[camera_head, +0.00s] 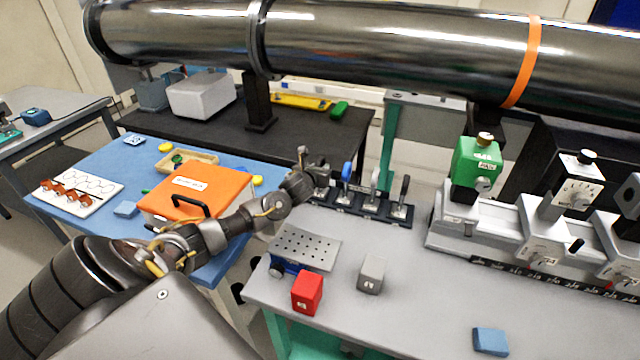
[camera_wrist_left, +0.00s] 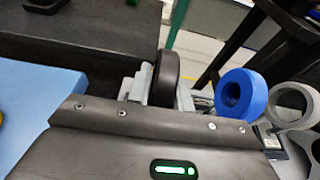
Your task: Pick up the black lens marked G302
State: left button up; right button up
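A row of upright round lenses stands in a dark rack (camera_head: 365,208) at the back left of the grey bench. My left gripper (camera_head: 318,182) is at the rack's left end. In the left wrist view, a black lens (camera_wrist_left: 165,78), seen nearly edge-on, is between the two grey fingers (camera_wrist_left: 160,92), which sit close against both sides. The fingers look shut on it. A blue lens (camera_head: 347,170) is just to its right, then a grey lens (camera_head: 374,179) and a dark lens (camera_head: 404,187). No G302 mark is readable. My right gripper is not in view.
A perforated plate (camera_head: 306,246), red block (camera_head: 307,292), grey block (camera_head: 371,273) and blue block (camera_head: 490,341) are on the bench. An orange case (camera_head: 196,190) lies on the blue table under my left arm. A large pipe (camera_head: 380,45) crosses above.

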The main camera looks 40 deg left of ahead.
aim_at(320, 159)
pick_arm(q)
grip_shut()
jog(key=shift+r, duration=0.15)
jog(key=shift+r+p, duration=0.3)
jog(key=shift+p, duration=0.1)
notch_tip(320, 159, up, 4)
jog(key=p, duration=0.3)
jog(key=shift+s+d+f, duration=0.1)
jog(key=shift+d+f, duration=0.05)
jog(key=s+d+r+p, duration=0.8)
jog(key=s+d+p, duration=0.1)
jog(key=p, duration=0.3)
jog(key=shift+d+r, duration=0.25)
jog(key=shift+d, duration=0.4)
